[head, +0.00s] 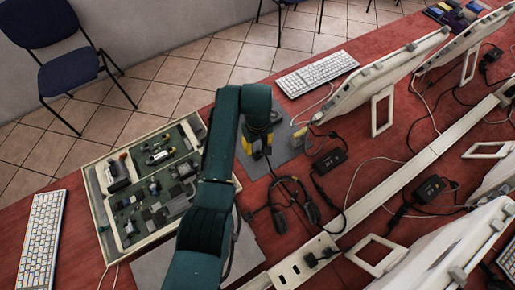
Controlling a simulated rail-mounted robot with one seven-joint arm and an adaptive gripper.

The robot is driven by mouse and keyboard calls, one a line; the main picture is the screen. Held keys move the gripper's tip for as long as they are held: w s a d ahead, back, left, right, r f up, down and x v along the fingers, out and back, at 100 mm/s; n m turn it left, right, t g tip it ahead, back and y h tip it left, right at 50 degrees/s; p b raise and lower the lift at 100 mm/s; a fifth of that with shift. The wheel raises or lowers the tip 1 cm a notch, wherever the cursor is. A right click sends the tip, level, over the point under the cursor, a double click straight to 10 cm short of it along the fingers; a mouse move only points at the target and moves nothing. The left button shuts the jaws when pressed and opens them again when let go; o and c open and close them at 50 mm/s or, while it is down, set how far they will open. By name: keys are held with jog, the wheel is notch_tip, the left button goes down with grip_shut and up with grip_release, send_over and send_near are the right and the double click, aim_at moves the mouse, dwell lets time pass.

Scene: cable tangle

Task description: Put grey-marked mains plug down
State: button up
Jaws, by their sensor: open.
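My gripper (257,150), with yellow on its fingers, is open at the end of my dark green arm, over the grey mat (291,148). The arm hides part of what lies under and behind it. A tangle of black cables (300,200) lies on the red table just in front of the gripper. A dark plug-like end (278,220) lies in this tangle, apart from the gripper. I cannot make out a grey mark on any plug, nor tell whether a plug lies between or under the fingers.
A white power strip (290,270) and long white cable channel (405,180) cross the table. Black adapters (329,161) and monitors (380,75) stand right. A tray of parts (150,185) lies left; keyboards (316,73) lie at the back and far left.

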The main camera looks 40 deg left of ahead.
aim_at(257, 154)
notch_tip(257, 154, up, 4)
jog(key=shift+r, duration=0.25)
jog(key=w+d+r+m+t+y, duration=0.1)
jog(key=w+d+r+m+t, duration=0.15)
jog(key=d+r+t, duration=0.35)
jog(key=w+d+r+m+t+y, duration=0.1)
jog(key=w+d+r+m+t, duration=0.2)
jog(key=r, duration=0.4)
jog(key=w+d+r+m+t+y, duration=0.1)
jog(key=w+d+r+m+t, duration=0.1)
jog(key=w+d+r, duration=0.4)
jog(key=s+d+r+m+t+h, duration=0.2)
jog(key=s+d+r+t, duration=0.3)
jog(key=s+r, duration=0.4)
jog(key=s+d+r+m+t+h, duration=0.1)
jog(key=s+d+r+m+t, duration=0.3)
jog(key=r, duration=1.1)
jog(key=s+d+t, duration=0.2)
jog(key=s+d, duration=0.2)
jog(key=s, duration=0.1)
jog(key=shift+s+d+r+h, duration=0.15)
jog(key=shift+s+r+h, duration=0.15)
jog(key=shift+r+h, duration=0.1)
